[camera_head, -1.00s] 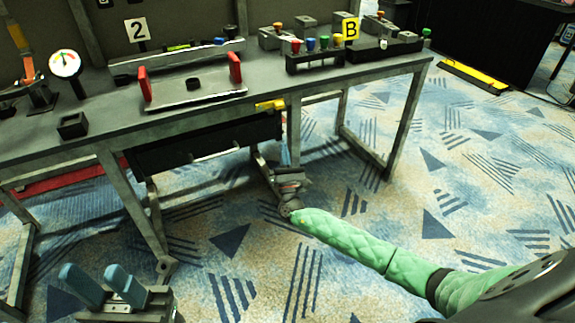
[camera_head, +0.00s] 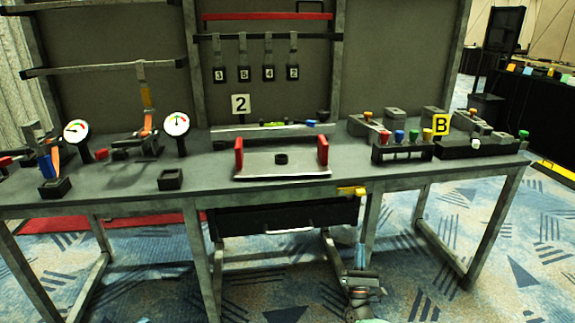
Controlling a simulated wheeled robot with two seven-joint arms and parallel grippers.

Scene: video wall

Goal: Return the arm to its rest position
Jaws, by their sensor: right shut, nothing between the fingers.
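My right gripper (camera_head: 360,258) shows at the bottom, right of centre, in front of the table. Its bluish fingers are shut with nothing between them and point up. Only a small part of my right arm's green sleeve (camera_head: 372,320) shows at the bottom edge. The gripper is below the table top and appears apart from it. My left arm and gripper are out of view.
The grey table (camera_head: 210,197) spans the view. It bears a red-handled tray (camera_head: 282,166), two gauges (camera_head: 176,124) and a rack of coloured knobs (camera_head: 400,152). A yellow handle (camera_head: 350,191) is at its front edge. Patterned carpet lies open at right.

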